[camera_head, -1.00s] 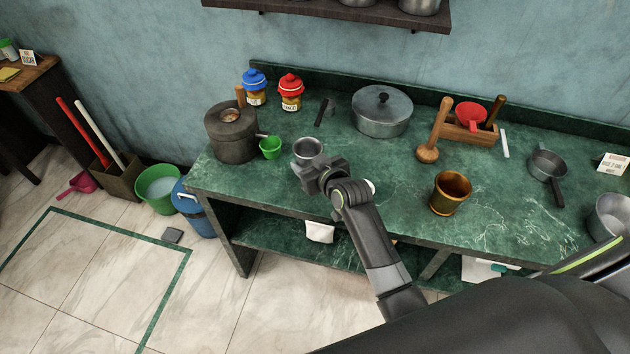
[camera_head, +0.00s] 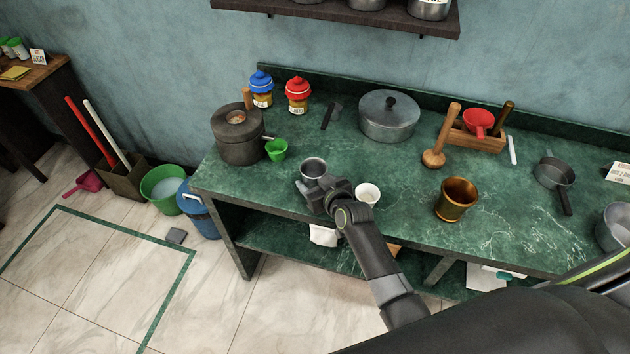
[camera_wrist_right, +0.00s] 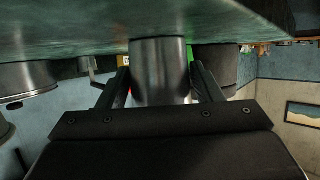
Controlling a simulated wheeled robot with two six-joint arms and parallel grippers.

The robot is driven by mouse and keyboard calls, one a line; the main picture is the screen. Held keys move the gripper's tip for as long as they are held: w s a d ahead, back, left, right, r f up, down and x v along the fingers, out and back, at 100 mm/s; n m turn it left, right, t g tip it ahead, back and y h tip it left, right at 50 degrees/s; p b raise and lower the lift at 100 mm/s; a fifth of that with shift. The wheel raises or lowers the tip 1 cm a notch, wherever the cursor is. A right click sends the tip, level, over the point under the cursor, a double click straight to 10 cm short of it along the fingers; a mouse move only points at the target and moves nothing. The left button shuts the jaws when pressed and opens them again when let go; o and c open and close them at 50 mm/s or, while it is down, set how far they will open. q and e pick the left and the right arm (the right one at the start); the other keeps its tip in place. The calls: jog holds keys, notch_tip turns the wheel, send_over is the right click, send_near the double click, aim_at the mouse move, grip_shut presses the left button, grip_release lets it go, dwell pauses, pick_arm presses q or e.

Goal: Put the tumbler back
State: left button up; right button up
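The tumbler (camera_head: 313,167) is a small grey metal cup near the front left of the green counter, upright. My right gripper (camera_head: 318,186) is at its near side, with the fingers around it. In the right wrist view, which is upside down, the tumbler (camera_wrist_right: 160,70) sits between the two fingertips of my gripper (camera_wrist_right: 160,85). The gripper appears shut on it. Its base is at or just above the counter; I cannot tell if it touches. My left gripper is not in view.
A white cup (camera_head: 367,194) stands just right of the gripper. A green mug (camera_head: 277,150) and a dark cylindrical stove (camera_head: 238,140) are to the left. A lidded pot (camera_head: 388,118) is behind, a brass mortar (camera_head: 456,199) to the right. Bare counter lies between pot and tumbler.

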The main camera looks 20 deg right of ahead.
jog(key=shift+o, duration=1.3)
jog(key=shift+r, duration=0.15)
jog(key=shift+s+r, duration=0.1)
jog(key=shift+s, duration=0.3)
jog(key=b+v, duration=0.1)
jog(key=v, duration=1)
jog(key=shift+s+r, duration=0.1)
jog(key=shift+r, duration=0.1)
jog(key=shift+d, duration=0.1)
